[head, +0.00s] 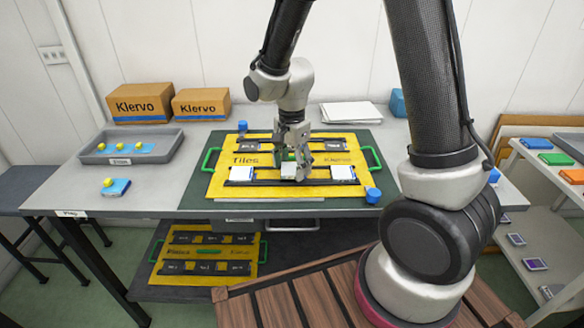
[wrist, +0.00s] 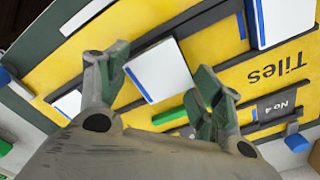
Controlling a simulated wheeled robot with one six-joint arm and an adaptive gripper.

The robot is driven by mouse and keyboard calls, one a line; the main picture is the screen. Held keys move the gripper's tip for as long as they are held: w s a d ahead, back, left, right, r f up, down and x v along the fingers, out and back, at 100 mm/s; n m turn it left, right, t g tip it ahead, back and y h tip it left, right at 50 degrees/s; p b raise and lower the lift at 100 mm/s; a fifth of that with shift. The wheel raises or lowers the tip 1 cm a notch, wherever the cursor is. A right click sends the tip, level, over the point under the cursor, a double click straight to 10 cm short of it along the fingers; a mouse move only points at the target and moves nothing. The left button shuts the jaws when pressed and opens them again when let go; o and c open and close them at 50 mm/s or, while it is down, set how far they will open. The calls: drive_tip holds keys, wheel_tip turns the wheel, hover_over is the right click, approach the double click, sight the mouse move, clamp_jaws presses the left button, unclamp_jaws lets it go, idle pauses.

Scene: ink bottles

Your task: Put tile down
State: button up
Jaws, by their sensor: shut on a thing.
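My gripper (head: 290,158) is over the front row of the yellow board marked "Tiles" (head: 219,185). It is shut on a white tile with a blue edge (head: 289,172), which also shows between the fingers in the wrist view (wrist: 165,66). The held tile is low, at the front row's dark slot strip; I cannot tell whether it touches the strip. One white tile (head: 241,174) sits left of it and another (head: 342,173) right of it. The fingers partly hide the board's middle.
Blue blocks (head: 373,195) stand around the board, which has green handles (head: 210,160). A grey tray (head: 131,146) with yellow-knobbed items and a blue pad with a yellow knob (head: 115,187) are at left. Two Klervo boxes (head: 140,103) stand behind. A second board (head: 205,255) lies below.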

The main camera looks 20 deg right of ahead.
sight(292, 169)
drive_tip(key=shift+f, duration=0.55)
drive_tip(key=shift+f, duration=0.1)
drive_tip(key=o, duration=1.1)
wheel_tip(292, 169, up, 12)
drive_tip(key=s+d+r+n+t, duration=0.1)
drive_tip(key=s+d+r+n, duration=0.3)
drive_tip(key=s+d, duration=0.1)
drive_tip(key=s+d+r+n+t, duration=0.1)
drive_tip(key=s+d+r+n, duration=0.3)
drive_tip(key=s, duration=0.3)
drive_tip(key=s+d+r+n+t, duration=0.2)
drive_tip(key=s+d+r+n, duration=0.2)
drive_tip(key=s+d, duration=0.2)
drive_tip(key=shift+s+n, duration=0.3)
drive_tip(key=shift+s, duration=0.2)
